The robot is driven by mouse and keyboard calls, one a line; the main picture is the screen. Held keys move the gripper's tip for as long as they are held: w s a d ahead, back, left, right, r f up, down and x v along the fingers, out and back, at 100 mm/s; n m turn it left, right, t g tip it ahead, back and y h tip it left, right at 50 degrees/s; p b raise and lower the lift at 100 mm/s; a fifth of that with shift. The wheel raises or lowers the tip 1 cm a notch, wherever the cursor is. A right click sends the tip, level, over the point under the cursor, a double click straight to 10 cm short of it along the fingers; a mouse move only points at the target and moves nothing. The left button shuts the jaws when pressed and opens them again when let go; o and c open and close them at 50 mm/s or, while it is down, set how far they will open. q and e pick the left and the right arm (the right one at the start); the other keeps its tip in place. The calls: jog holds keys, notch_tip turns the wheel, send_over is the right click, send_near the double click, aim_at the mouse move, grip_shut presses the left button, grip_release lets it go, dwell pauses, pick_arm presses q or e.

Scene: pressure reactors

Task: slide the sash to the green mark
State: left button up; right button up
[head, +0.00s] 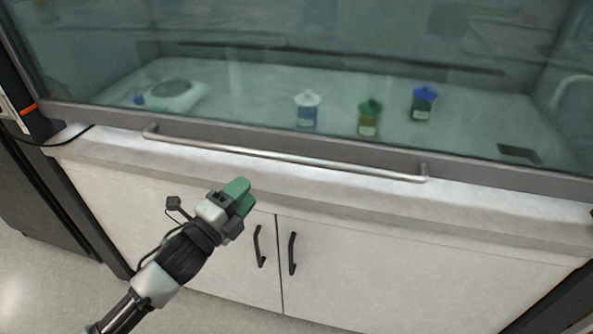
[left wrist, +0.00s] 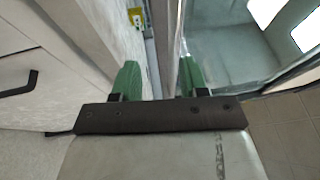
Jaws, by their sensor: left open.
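The glass sash of the fume hood has a grey bottom rail (head: 493,174), low and close to the white worktop edge. A long metal handle bar (head: 285,157) runs along its front. My left gripper (head: 240,197) has green fingers and is in front of the cabinet, below the bar in the picture and apart from it. Its fingers are spread and empty in the left wrist view (left wrist: 160,80). An orange-red mark (head: 27,109) shows on the left post. I cannot make out a green mark for certain. My right gripper is out of view.
Behind the glass stand a white-capped bottle (head: 307,109), a green-capped bottle (head: 369,118), a blue-capped bottle (head: 423,103) and a white round-topped device (head: 170,94). Below the white worktop (head: 500,216) are cabinet doors with black handles (head: 292,253). A black cable lies at the left corner.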

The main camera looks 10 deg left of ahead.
aim_at(279, 158)
pick_arm(q)
jog(key=shift+m+h, duration=0.4)
jog(key=shift+m, duration=0.1)
jog(key=x, duration=0.3)
jog(key=r+x, duration=0.1)
jog(key=x, duration=0.3)
jog(key=d+p+x, duration=0.1)
jog(key=x, duration=0.3)
jog(key=shift+s+r, duration=0.3)
jog(key=shift+s, duration=0.05)
jog(key=shift+a, duration=0.1)
grip_shut()
